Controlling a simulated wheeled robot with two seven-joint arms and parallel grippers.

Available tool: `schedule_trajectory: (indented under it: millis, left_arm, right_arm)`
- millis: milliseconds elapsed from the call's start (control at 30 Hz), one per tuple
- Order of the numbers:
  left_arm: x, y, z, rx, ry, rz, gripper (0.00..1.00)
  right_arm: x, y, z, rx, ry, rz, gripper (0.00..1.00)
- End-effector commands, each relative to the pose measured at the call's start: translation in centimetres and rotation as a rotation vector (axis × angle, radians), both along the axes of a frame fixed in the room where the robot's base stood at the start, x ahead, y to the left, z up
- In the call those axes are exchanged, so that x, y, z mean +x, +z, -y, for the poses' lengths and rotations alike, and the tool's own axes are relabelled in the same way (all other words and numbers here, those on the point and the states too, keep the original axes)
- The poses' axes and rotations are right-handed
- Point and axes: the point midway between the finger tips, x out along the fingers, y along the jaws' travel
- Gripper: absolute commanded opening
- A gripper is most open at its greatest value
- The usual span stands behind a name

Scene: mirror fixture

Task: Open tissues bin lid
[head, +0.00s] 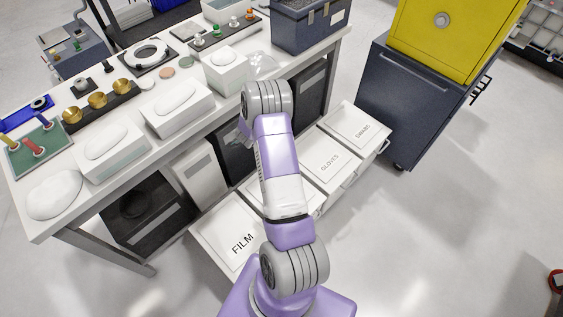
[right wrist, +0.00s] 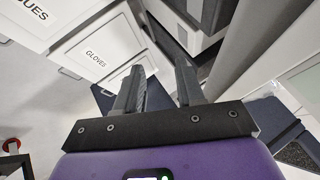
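The tissues bin (head: 314,203) stands in the row between the film bin (head: 229,238) and the gloves bin (head: 328,160). My right arm covers most of its lid and label in the head view. In the right wrist view, the end of its label, "UES", shows on the tissues bin (right wrist: 58,18) at the upper left. My right gripper (right wrist: 158,88) is open, with its two fingers apart and nothing between them. It is largely hidden behind my arm in the head view. My left gripper is in neither view.
The swabs bin (head: 358,128) ends the row. A white table (head: 120,172) with tissue boxes, brass cups and small parts stands behind the bins, with dark units beneath it. A dark cabinet (head: 408,105) with a yellow box (head: 450,38) is at the right. The floor in front is clear.

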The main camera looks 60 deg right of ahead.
Motion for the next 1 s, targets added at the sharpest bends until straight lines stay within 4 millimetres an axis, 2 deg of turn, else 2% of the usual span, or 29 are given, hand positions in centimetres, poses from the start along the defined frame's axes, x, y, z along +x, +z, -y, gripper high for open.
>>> schedule_trajectory:
  millis: [33, 267, 400, 600, 800, 1000]
  left_arm:
    - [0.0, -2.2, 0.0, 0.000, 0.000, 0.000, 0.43]
    - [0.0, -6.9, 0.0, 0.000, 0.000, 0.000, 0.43]
    - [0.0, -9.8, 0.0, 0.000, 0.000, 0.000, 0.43]
    - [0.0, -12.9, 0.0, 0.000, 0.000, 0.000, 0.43]
    - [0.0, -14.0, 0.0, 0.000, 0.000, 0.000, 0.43]
    - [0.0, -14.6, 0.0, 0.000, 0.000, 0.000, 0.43]
  right_arm:
    - [-1.2, -0.9, 0.7, 0.037, 0.010, 0.022, 0.38]
    - [-6.0, -1.1, 0.9, 0.211, 0.105, 0.085, 0.38]
    - [-9.5, -0.9, -0.3, 0.311, 0.166, 0.101, 0.38]
    - [-14.1, -0.6, -3.0, 0.432, 0.233, 0.092, 0.38]
    - [-16.1, -0.2, -4.7, 0.495, 0.263, 0.080, 0.38]
    - [-15.7, -1.8, -4.8, 0.505, 0.268, 0.077, 0.38]
